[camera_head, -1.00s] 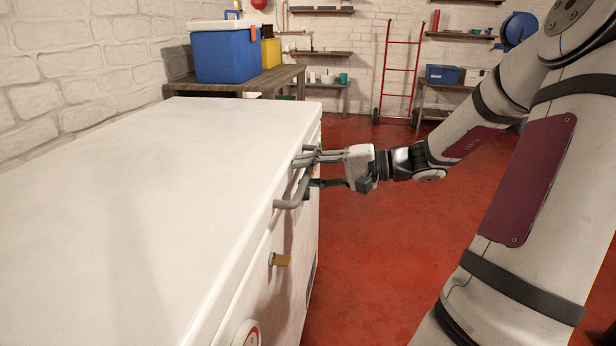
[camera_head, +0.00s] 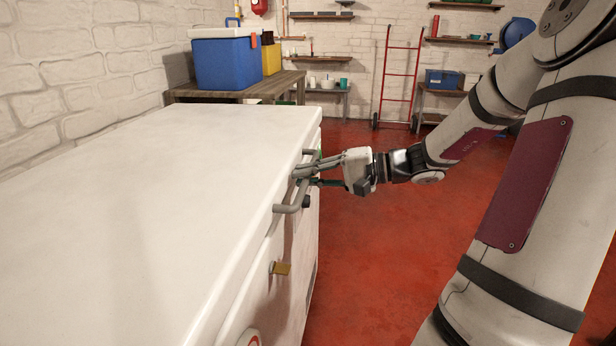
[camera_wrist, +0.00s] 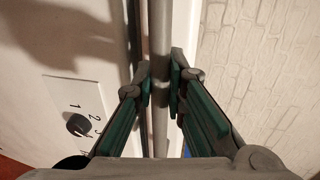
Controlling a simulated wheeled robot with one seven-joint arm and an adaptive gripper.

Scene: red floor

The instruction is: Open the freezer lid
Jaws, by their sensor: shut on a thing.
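The chest freezer's white lid (camera_head: 170,190) fills the left of the head view and looks closed or very nearly so. Its grey bar handle (camera_head: 291,207) runs along the lid's front side. My gripper (camera_head: 306,174) reaches it from the right, with its fingers around the bar. In the wrist view the handle bar (camera_wrist: 161,95) runs between the two green-padded fingers of my gripper (camera_wrist: 160,88), which are shut on it. The fingers hide part of the bar in the head view.
A brass-coloured padlock (camera_head: 281,268) hangs on the freezer front below the handle. A dial (camera_wrist: 78,124) shows in the wrist view. A wooden table (camera_head: 250,87) with a blue cooler (camera_head: 226,62) stands behind the freezer. The red floor (camera_head: 400,240) to the right is clear.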

